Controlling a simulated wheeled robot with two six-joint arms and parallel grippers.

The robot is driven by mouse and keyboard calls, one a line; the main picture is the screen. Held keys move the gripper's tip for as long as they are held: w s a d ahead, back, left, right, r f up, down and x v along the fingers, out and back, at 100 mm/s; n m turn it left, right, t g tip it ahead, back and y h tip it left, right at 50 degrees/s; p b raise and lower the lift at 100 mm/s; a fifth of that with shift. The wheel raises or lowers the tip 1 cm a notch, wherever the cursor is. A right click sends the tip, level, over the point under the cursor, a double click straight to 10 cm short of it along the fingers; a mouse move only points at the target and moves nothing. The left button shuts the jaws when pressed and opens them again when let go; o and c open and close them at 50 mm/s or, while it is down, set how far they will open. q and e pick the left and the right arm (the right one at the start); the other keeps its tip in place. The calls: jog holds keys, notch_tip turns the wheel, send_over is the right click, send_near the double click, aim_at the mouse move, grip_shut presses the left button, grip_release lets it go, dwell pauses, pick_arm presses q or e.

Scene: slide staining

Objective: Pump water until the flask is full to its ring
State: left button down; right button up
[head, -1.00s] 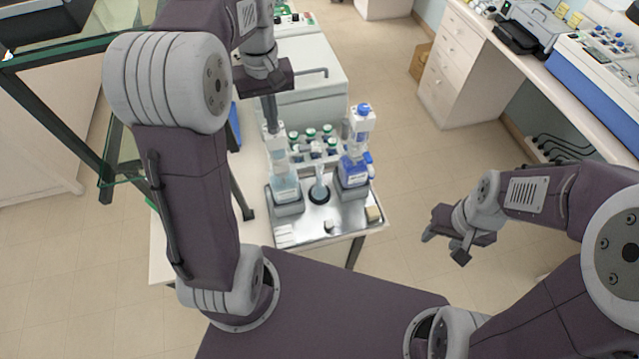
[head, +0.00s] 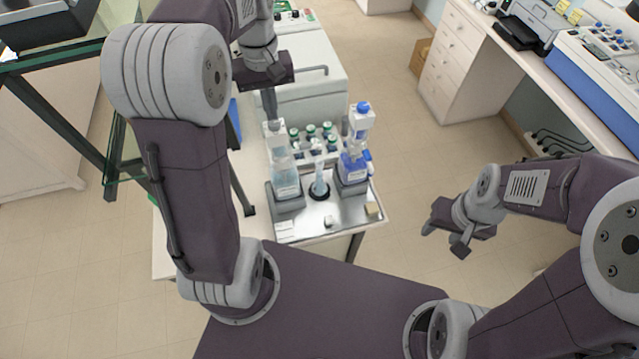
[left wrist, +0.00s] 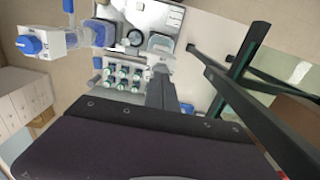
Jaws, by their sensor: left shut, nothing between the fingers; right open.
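The clear water bottle (head: 286,182) with a pale pump head stands at the left of the steel tray (head: 300,229). My left gripper (head: 271,116) is shut and empty, its fingertips pointing down at the top of the pump head; whether they touch it I cannot tell. The small narrow flask (head: 319,186) stands upright on a dark round pad between the two bottles. Its ring and exact water level are too small to read. In the left wrist view the shut fingers (left wrist: 160,90) point toward the water bottle (left wrist: 160,43). My right gripper (head: 456,238) is open and empty, off to the right.
A blue-filled pump bottle (head: 352,168) stands right of the flask. Several green-capped bottles (head: 312,133) stand behind, before a pale box-shaped machine (head: 305,80). A glass-topped frame (head: 110,150) is at the left. Open floor lies to the right.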

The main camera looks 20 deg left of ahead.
pick_arm(q)
jog(key=shift+r+p, duration=2.65)
jog(key=shift+f, duration=0.1)
jog(key=shift+d+f, duration=0.1)
jog(key=shift+f, duration=0.1)
jog(key=s+d+f+m+t, duration=0.2)
jog(key=s+d+f+m, duration=0.4)
jog(key=s+f, duration=0.4)
notch_tip(320, 180, down, 22)
jog(key=s+d+b, duration=0.1)
jog(key=s+b, duration=0.1)
jog(key=b, duration=1.7)
jog(key=shift+s+d+r+g, duration=0.2)
jog(key=shift+s+r+g, duration=0.05)
jog(key=shift+s+g, duration=0.15)
